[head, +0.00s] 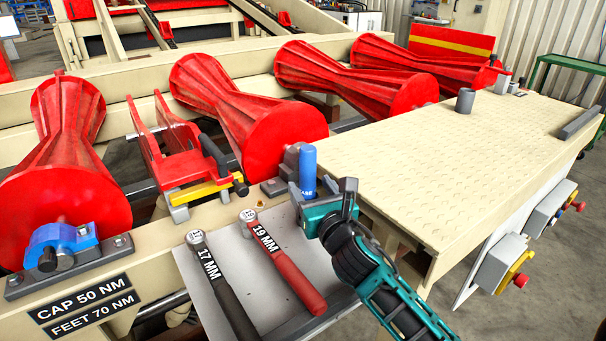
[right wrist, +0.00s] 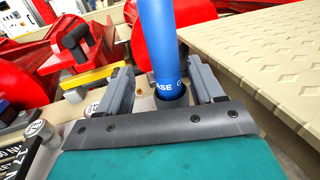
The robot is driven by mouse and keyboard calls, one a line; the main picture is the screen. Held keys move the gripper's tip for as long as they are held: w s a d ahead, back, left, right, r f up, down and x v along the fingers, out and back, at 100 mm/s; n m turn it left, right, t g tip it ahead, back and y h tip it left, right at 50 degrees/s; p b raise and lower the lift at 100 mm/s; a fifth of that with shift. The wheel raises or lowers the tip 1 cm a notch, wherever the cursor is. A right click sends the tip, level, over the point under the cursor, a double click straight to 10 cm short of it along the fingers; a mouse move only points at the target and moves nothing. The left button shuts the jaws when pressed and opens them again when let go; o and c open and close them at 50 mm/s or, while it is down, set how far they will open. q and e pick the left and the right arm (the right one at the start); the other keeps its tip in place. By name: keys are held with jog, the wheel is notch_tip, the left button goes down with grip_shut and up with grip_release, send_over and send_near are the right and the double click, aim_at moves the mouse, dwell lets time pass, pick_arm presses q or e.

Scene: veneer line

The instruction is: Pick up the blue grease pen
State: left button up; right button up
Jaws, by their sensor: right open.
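The blue grease pen (head: 308,168) stands upright at the back of the grey tray, beside the tan table. In the right wrist view the pen (right wrist: 160,45) rises from a dark round holder (right wrist: 172,96), and part of its white lettering shows. My right gripper (head: 324,195) is open at the pen. In the right wrist view its two grey fingers (right wrist: 162,86) stand on either side of the pen, with a gap visible at least on the left. My left gripper is not in view.
The grey tray (head: 215,262) holds a 17 mm wrench (head: 222,285) and a red-handled 19 mm wrench (head: 280,262). Red rollers (head: 245,110) and a yellow-and-red bracket (head: 205,190) lie behind.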

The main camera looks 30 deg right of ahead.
jog(key=shift+w+d, duration=0.25)
jog(key=shift+w, duration=0.8)
jog(key=shift+w+d, duration=0.25)
jog(key=shift+w, duration=0.75)
jog(key=shift+w+d, duration=0.25)
jog(key=shift+w, duration=0.8)
jog(key=shift+c, duration=0.3)
jog(key=shift+r, duration=0.15)
grip_shut()
